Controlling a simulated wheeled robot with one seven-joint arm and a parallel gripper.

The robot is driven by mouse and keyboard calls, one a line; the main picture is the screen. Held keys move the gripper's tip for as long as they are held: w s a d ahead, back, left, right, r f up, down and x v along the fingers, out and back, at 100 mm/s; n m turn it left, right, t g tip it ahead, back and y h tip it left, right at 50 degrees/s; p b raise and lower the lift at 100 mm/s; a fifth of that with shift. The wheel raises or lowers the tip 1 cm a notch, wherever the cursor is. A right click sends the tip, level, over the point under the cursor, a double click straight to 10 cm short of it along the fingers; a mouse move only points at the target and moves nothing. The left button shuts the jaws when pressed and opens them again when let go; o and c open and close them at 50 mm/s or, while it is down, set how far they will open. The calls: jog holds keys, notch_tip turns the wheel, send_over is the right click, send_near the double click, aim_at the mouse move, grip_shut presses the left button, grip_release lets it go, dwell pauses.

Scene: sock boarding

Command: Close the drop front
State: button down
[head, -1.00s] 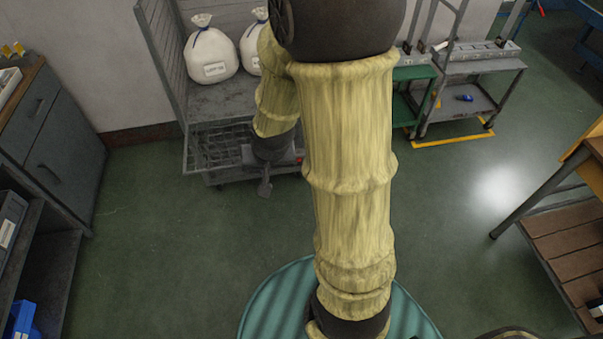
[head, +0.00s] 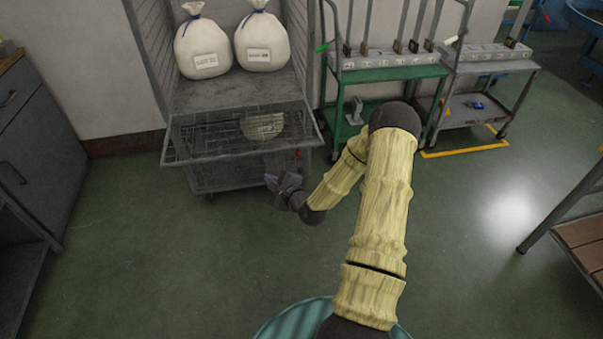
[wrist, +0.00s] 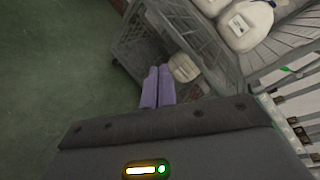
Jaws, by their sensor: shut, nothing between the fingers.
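The drop front (head: 185,148) is a grey wire-mesh panel on the front of the cage trolley (head: 225,97). In the head view it hangs down and sticks out at a slant below the trolley's shelf. Its mesh also shows in the wrist view (wrist: 195,35), where a grey frame bar runs past the fingers. My gripper (head: 270,180) is low in front of the trolley, below the panel's front edge and right of its middle. Its purple fingers (wrist: 158,72) are shut and empty. I cannot tell whether they touch the trolley.
Two tied white sacks (head: 203,48) (head: 262,40) stand on the shelf. A pale rounded thing (head: 263,127) shows through the mesh below. A green cart (head: 345,110) stands right of the trolley. The green floor (head: 130,215) in front is clear.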

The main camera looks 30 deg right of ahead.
jog(key=s+d+f+m+t+h+b, duration=0.2)
jog(key=d+f+m+t+h+b, duration=0.2)
jog(key=d+f+m+h+b, duration=0.4)
jog(key=d+f+m, duration=0.1)
jog(key=d+m, duration=0.2)
jog(key=m, duration=0.4)
jog(key=shift+s+d+t+h, duration=0.2)
jog(key=shift+s+t+h, duration=0.1)
jog(key=shift+s+h, duration=0.1)
jog(key=shift+w+f, duration=0.1)
jog(key=w+d+r+b, duration=0.3)
jog(key=w+r, duration=0.3)
jog(key=w, duration=0.3)
jog(key=shift+r+b, duration=0.2)
jog(key=shift+b, duration=0.5)
jog(key=shift+a+r, duration=0.1)
jog(key=shift+r, duration=0.05)
